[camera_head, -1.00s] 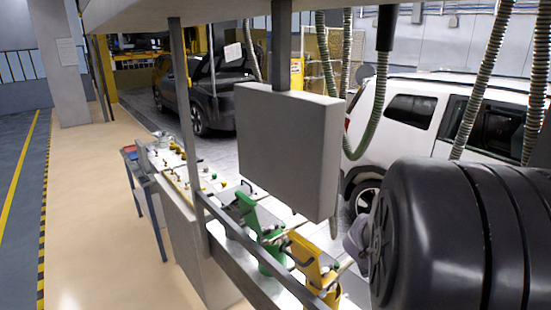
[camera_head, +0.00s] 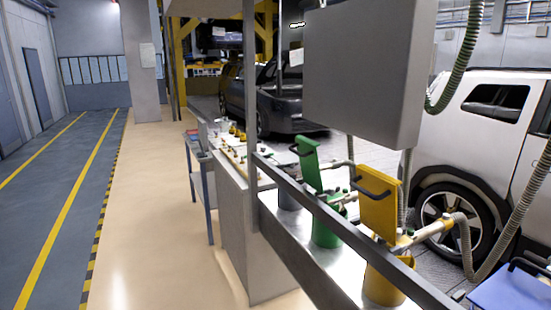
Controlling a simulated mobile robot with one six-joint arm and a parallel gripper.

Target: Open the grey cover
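A grey cover (camera_head: 274,159) with a dark handle appears to lie flat, beyond the green one, on a grey container (camera_head: 288,197). It is small and partly hidden by the rail and the green cover, so its exact tilt is hard to tell. A green cover (camera_head: 308,163) stands raised over a green container (camera_head: 325,232). A yellow cover (camera_head: 377,203) stands raised over a yellow container (camera_head: 384,285). A blue cover (camera_head: 512,290) with a dark handle shows at the lower right, cut off by the picture's edge. My gripper is not in view.
A grey rail (camera_head: 335,228) runs along the near side of the containers. A large grey box (camera_head: 362,75) hangs above them. A white car (camera_head: 487,125) stands behind at right, with ribbed hoses nearby. The beige floor (camera_head: 165,215) at left is clear.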

